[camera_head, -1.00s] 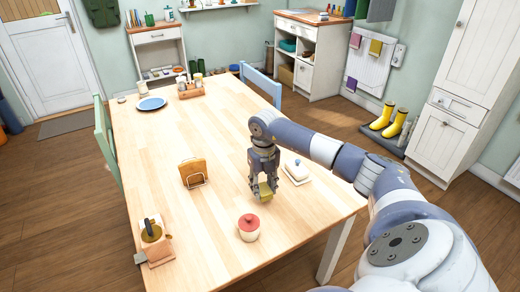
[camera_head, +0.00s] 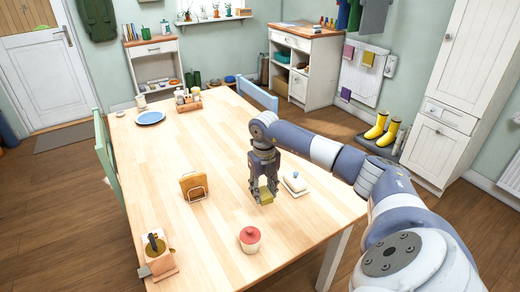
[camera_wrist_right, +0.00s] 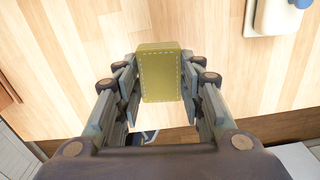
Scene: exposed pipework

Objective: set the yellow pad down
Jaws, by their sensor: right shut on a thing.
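The yellow pad (camera_head: 266,197) is a small olive-yellow block with pale stitching along its edges, which shows in the right wrist view (camera_wrist_right: 160,76). My right gripper (camera_head: 263,185) is shut on it, with a finger against each side. The gripper points down over the wooden table (camera_head: 215,225), near the middle of its right part. I cannot tell whether the pad touches the tabletop or hangs just above it. My left gripper is not in view.
A white butter dish (camera_head: 295,183) stands close to the right of the gripper. A red-lidded pot (camera_head: 250,238) is in front and a wooden napkin holder (camera_head: 194,186) to the left.

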